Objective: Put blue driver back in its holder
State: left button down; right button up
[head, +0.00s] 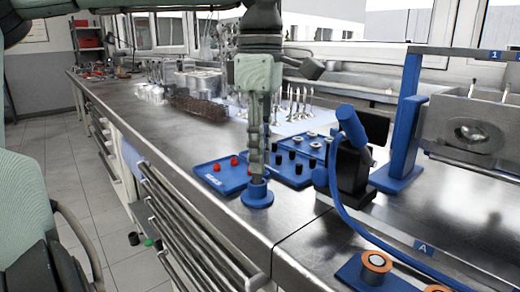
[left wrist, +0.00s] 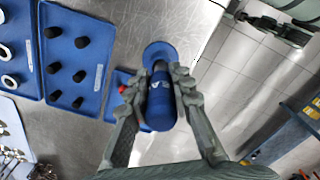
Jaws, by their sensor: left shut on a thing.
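My left gripper (head: 257,172) points straight down over the round blue holder (head: 257,194), which stands near the front edge of the steel bench. In the left wrist view the fingers (left wrist: 158,92) are closed around the blue driver (left wrist: 160,104), one on each side of its handle. The holder (left wrist: 158,51) shows just beyond the driver and in line with it. In the head view the fingers hide most of the driver. I cannot tell whether its tip is inside the holder. My right gripper is not in view.
A blue tray with red caps (head: 214,182) lies left of the holder, close by. A blue tray with black plugs (head: 283,177) lies behind it. A black stand (head: 351,172) with a blue-handled tool and cable is to the right. The bench front left is clear.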

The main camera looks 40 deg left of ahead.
pick_arm(q)
jog(key=shift+f, duration=0.4)
jog(key=c, duration=1.3)
grip_release()
jog(key=shift+o, duration=0.2)
jog(key=shift+r, duration=0.1)
notch_tip(320, 180, up, 12)
jog(key=shift+f, duration=0.1)
